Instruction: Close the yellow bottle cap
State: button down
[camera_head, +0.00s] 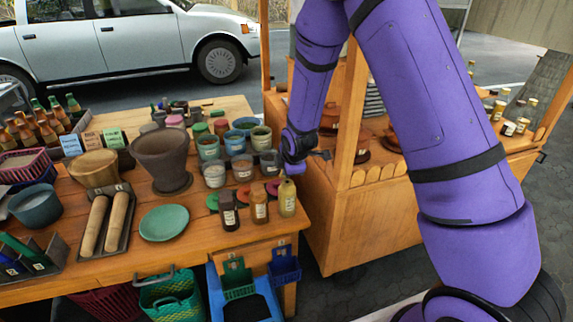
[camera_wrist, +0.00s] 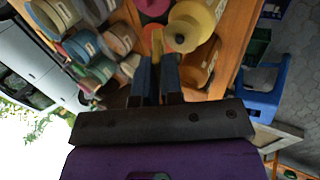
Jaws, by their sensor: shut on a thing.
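The yellow bottle (camera_head: 287,198) stands upright at the front right corner of the wooden table, right of an orange bottle and a dark bottle. Its neck and top (camera_wrist: 180,38) face the wrist camera, just beyond and right of my fingertips. Whether the cap touches the bottle neck is hard to tell.
The orange bottle (camera_head: 260,202) and the dark bottle (camera_head: 229,211) stand close by on the left. Several paint jars (camera_head: 243,168) stand behind them. A green plate (camera_head: 164,222) lies further left. A wooden stall (camera_head: 325,230) is to the right.

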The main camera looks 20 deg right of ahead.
jog(key=s+t, duration=0.1)
jog(key=s+f+t, duration=0.1)
jog(key=t, duration=0.1)
jog(key=shift+f, duration=0.25)
jog(key=shift+s+f+t, duration=0.25)
jog(key=shift+f+t, duration=0.3)
jog(key=shift+t, duration=0.7)
jog(key=shift+s+f+t, duration=0.3)
jog(key=shift+f+t, duration=0.3)
jog(key=shift+t, duration=0.7)
jog(key=shift+s+f+t, duration=0.25)
jog(key=shift+f+t, duration=0.3)
jog(key=shift+t, duration=0.7)
jog(key=c, duration=1.3)
grip_release()
jog(key=shift+o, duration=0.2)
jog(key=s, duration=0.7)
jog(key=shift+s+r, duration=0.25)
jog(key=shift+r, duration=0.2)
